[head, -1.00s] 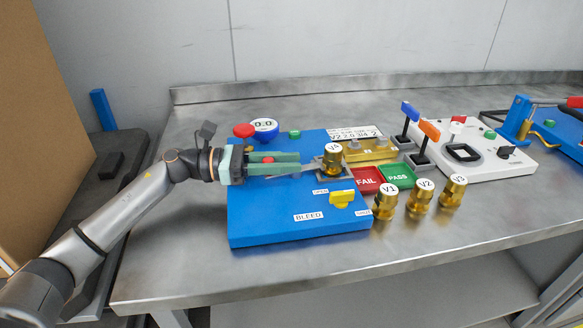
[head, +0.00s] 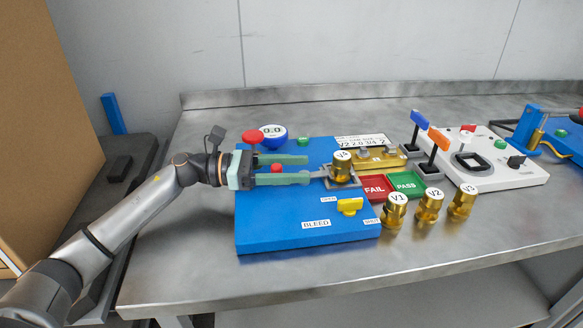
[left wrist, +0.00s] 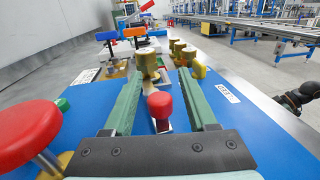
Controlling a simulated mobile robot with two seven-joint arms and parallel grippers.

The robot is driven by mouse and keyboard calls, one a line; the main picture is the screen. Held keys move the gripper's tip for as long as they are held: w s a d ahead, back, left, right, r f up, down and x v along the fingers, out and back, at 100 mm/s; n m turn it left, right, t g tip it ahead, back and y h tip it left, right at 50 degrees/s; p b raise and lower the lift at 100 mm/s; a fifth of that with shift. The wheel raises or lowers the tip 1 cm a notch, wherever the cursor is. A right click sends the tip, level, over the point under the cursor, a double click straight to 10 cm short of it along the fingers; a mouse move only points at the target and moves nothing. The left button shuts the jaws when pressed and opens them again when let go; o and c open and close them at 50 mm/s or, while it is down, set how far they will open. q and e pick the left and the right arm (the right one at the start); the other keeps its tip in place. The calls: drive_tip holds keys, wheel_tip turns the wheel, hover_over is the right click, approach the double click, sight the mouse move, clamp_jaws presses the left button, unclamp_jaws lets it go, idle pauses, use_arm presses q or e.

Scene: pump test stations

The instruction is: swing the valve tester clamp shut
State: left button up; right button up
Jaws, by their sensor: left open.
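The blue valve tester (head: 270,225) lies on the metal bench. A gold valve (head: 342,168) with a white cap stands upright at its right side, with grey clamp metal around its lower part. The clamp's grey lever (head: 318,174) runs left from the valve to a red knob (head: 276,168). My left gripper (head: 308,169) is open, its green fingers on either side of the knob. In the left wrist view the red knob (left wrist: 160,105) stands between the fingers with gaps beside it. I cannot tell how tightly the clamp sits.
A red mushroom button (head: 252,136) and a round gauge (head: 273,136) stand behind the gripper. A yellow bleed handle (head: 350,206) is in front of the valve. Red FAIL (head: 376,188) and green PASS (head: 408,185) pads and loose valves (head: 395,210) are to the right.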

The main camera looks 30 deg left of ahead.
use_arm(q)
drive_tip(key=v, duration=0.4)
drive_tip(key=shift+a+f+b, duration=0.2)
drive_tip(key=shift+a+b, duration=0.05)
drive_tip(key=shift+b, duration=0.1)
drive_tip(key=v, duration=0.7)
drive_tip(key=shift+s+a+r+b, duration=0.1)
drive_tip(key=shift+s+a+b, duration=0.05)
drive_tip(key=shift+b, duration=0.15)
drive_tip(key=shift+s+a, duration=0.15)
drive_tip(key=shift+a, duration=0.15)
use_arm(e)
drive_tip(key=w+r+t, duration=0.1)
drive_tip(key=r, duration=0.1)
drive_tip(key=w+r+t, duration=0.1)
drive_tip(key=w+r, duration=0.1)
drive_tip(key=shift+w+d, duration=0.1)
drive_tip(key=shift+w, duration=0.15)
use_arm(q)
drive_tip(key=shift+c, duration=0.3)
